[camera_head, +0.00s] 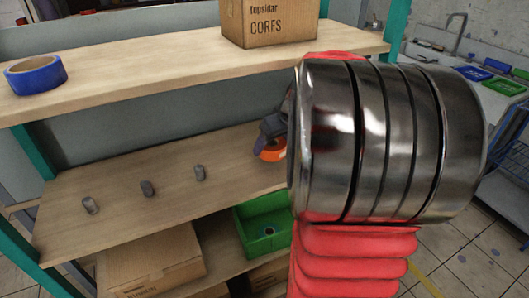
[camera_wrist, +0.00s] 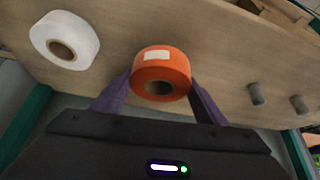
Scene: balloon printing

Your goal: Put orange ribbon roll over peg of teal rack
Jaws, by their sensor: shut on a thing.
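The orange ribbon roll (camera_wrist: 161,66) has a white label on its side and an open core facing the wrist camera. My gripper (camera_wrist: 158,88) is shut on it, with one purple finger on each side. In the head view the orange roll (camera_head: 268,152) shows partly under my gripper (camera_head: 273,138), over or on the middle shelf, right of the pegs; my arm hides the rest. The teal rack (camera_head: 35,152) has wooden shelves. Three grey pegs, at left (camera_head: 90,205), middle (camera_head: 147,188) and right (camera_head: 200,172), stand bare. I cannot tell whether the roll touches the shelf.
A white roll (camera_wrist: 64,40) is beside the orange one in the wrist view. A blue tape roll (camera_head: 36,76) and a cardboard box (camera_head: 268,22) sit on the upper shelf. A green bin (camera_head: 262,246) and a box (camera_head: 150,268) are below.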

